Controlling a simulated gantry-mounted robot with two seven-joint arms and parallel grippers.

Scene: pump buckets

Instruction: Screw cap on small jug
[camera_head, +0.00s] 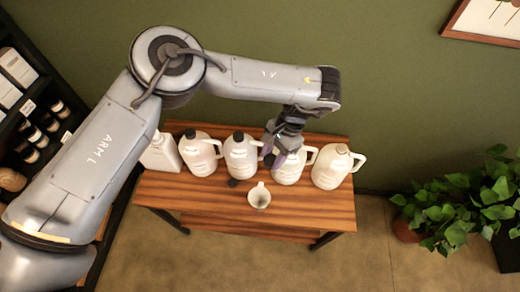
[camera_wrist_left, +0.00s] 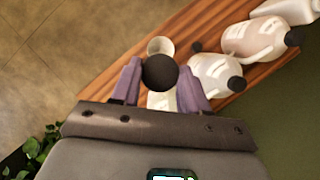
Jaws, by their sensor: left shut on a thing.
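A white jug with a handle (camera_head: 289,172) stands on the wooden table, second from the right in the row; it also shows under the fingers in the wrist view (camera_wrist_left: 161,103). My left gripper (camera_head: 273,153) is over this jug's top, pointing down. In the wrist view its purple fingers (camera_wrist_left: 160,84) are shut on a round black cap (camera_wrist_left: 160,71). The cap lies over the jug's mouth, which is hidden. I cannot tell whether the cap touches the neck. My right gripper is not in view.
White jugs with black caps (camera_head: 241,158) (camera_head: 199,156) stand left of it, and another jug (camera_head: 331,168) stands close on the right. A loose black cap (camera_head: 233,182) and a small white pitcher (camera_head: 259,197) are in front. The table's front right (camera_head: 320,205) is clear.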

